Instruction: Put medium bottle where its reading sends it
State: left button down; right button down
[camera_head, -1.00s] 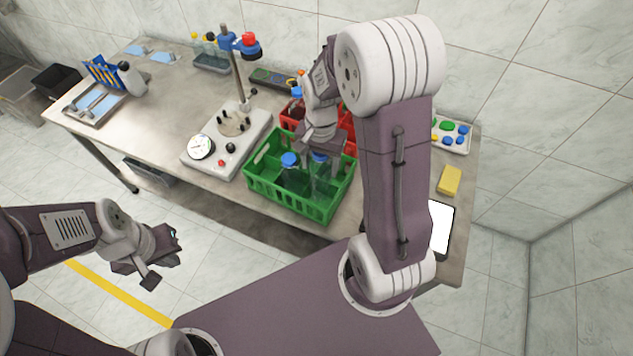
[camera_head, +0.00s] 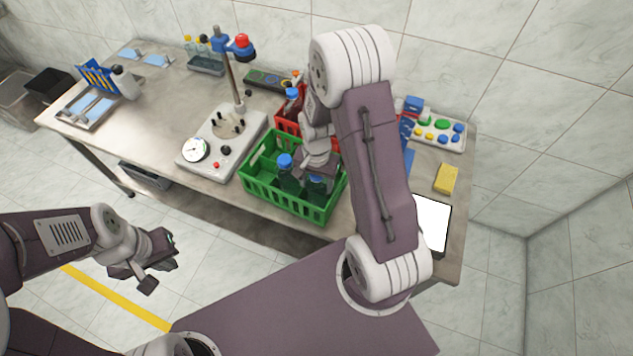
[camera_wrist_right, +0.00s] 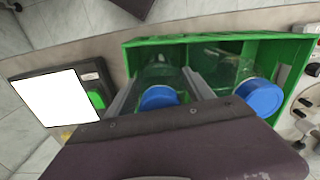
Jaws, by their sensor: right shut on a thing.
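A clear bottle with a blue cap (camera_head: 317,182) is inside the right part of the green crate (camera_head: 265,192). My right gripper (camera_head: 317,172) reaches down into the crate and is shut on this bottle. The right wrist view shows its blue cap (camera_wrist_right: 159,97) between the two fingers. A second blue-capped bottle (camera_head: 286,172) stands beside it in the crate, apart from the gripper. I cannot tell the bottles' sizes surely. The tester with a round dial (camera_head: 195,150) stands left of the crate. My left gripper (camera_head: 158,262) is open and empty, off the table's front.
A red crate (camera_head: 282,122) with a blue-capped bottle is behind the green one. A tablet with a blank white screen (camera_head: 432,222), a yellow sponge (camera_head: 446,178) and a tray of coloured caps (camera_head: 440,133) lie at the right. The left table surface is partly clear.

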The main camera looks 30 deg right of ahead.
jog(key=shift+f, duration=0.2)
jog(key=shift+c, duration=1.9)
grip_release()
notch_tip(320, 180, up, 12)
jog(key=shift+r, duration=0.25)
jog(key=s+a+f+n+t, duration=0.1)
jog(key=s+a+n, duration=0.3)
jog(key=s+n, duration=0.4)
jog(key=shift+s+a+f+n, duration=0.2)
jog(key=shift+a+f+n, duration=0.2)
jog(key=shift+f, duration=0.15)
